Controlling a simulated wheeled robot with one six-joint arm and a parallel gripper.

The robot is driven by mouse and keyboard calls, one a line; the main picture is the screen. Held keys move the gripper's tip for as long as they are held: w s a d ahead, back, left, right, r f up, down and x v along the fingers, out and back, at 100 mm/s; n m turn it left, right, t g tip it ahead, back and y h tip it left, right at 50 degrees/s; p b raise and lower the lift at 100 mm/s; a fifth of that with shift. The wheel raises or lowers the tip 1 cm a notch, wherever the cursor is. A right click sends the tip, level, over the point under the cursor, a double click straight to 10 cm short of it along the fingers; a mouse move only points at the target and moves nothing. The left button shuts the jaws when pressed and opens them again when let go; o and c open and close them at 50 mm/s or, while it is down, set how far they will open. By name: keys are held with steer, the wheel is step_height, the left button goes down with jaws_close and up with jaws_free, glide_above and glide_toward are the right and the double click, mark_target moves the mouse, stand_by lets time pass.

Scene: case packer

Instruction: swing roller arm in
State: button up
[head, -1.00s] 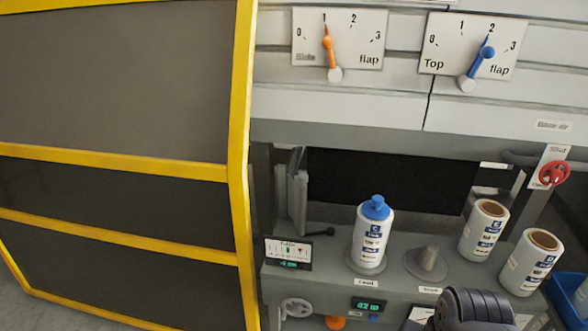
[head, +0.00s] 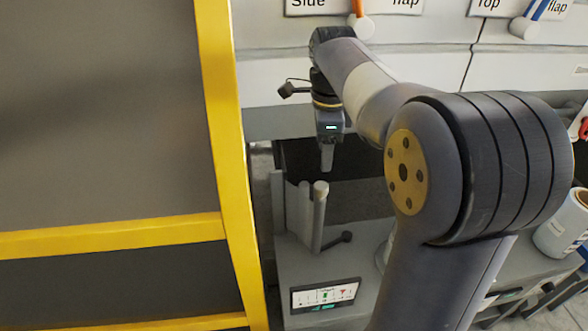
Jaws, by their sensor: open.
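A pale upright roller (head: 319,218) with a rounded top stands at the left end of the machine's ledge, beside grey upright plates (head: 290,205); I take it for the roller arm. My gripper (head: 327,168) points down just above and slightly right of the roller's top in the picture. It is open and seen edge-on, with nothing visible between its fingers. I cannot tell whether it touches the roller.
A yellow-framed guard (head: 226,150) closes off the left side. A white roll (head: 562,222) stands at the right. My arm hides much of the ledge's middle.

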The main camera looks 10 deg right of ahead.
mark_target(321, 185)
step_height(321, 185, down, 11)
steer(key=shift+w+r+b, duration=0.15)
steer(key=shift+r+b, duration=0.05)
steer(key=shift+b, duration=0.5)
steer(key=shift+c, duration=0.4)
jaws_close()
